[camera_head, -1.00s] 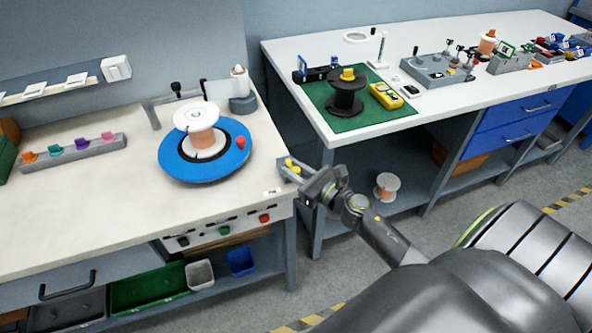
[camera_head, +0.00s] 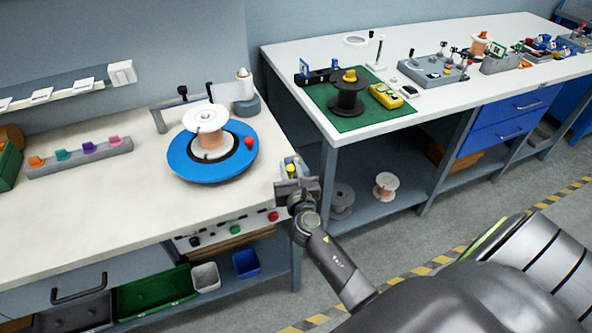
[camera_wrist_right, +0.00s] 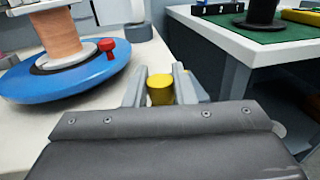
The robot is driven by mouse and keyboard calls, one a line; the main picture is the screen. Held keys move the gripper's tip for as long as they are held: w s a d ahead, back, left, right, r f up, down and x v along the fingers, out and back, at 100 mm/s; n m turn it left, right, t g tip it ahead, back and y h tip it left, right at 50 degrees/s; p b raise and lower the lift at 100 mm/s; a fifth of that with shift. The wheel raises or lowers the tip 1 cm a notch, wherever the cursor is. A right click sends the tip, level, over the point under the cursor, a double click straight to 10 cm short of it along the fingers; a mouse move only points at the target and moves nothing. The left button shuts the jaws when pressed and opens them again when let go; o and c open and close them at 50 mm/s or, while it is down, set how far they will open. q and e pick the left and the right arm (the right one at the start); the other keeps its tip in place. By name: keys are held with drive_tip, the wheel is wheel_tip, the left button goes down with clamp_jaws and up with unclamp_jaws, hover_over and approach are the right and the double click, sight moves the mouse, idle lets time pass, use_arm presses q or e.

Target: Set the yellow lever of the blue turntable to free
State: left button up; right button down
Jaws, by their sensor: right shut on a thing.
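The blue turntable (camera_head: 182,163) lies on the left bench and carries a copper-wound spool (camera_head: 211,140) with white flanges. A red knob (camera_head: 249,142) stands on its rim. The yellow lever (camera_head: 291,170) is at the bench's right edge, beside the turntable. In the right wrist view the round yellow end of the lever (camera_wrist_right: 160,89) sits between my two fingers. My right gripper (camera_head: 291,178) is shut on it; it also shows in the right wrist view (camera_wrist_right: 161,92). The lever's base and setting marks are mostly hidden. My left gripper is not in view.
A rack of coloured pegs (camera_head: 80,157) stands on the bench at left. A grey post with a white top (camera_head: 244,92) is behind the turntable. The second table (camera_head: 330,134), with a green mat, stands close to the right, across a narrow gap.

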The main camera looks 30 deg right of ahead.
drive_tip(key=m+h, duration=0.1)
drive_tip(key=w+m+g+h+b, duration=0.1)
drive_tip(key=a+m+g+h+b, duration=0.1)
drive_tip(key=h, duration=0.1)
drive_tip(key=shift+w, duration=0.3)
drive_tip(key=shift+w+a+r+m+g+h+b, duration=0.15)
drive_tip(key=shift+m+g+h+b, duration=0.1)
drive_tip(key=shift+m+g+h, duration=0.2)
drive_tip(key=shift+w+d+f+m+g+h+b, duration=0.1)
drive_tip(key=shift+w+m+g+h+b, duration=0.1)
drive_tip(key=shift+m+g+h, duration=0.25)
drive_tip(key=shift+r+h, duration=0.1)
drive_tip(key=shift+h, duration=0.2)
drive_tip(key=c, duration=1.6)
unclamp_jaws()
drive_tip(key=o, duration=0.4)
drive_tip(key=shift+c, duration=0.2)
drive_tip(key=shift+s+f, duration=0.1)
drive_tip(key=shift+f, duration=0.1)
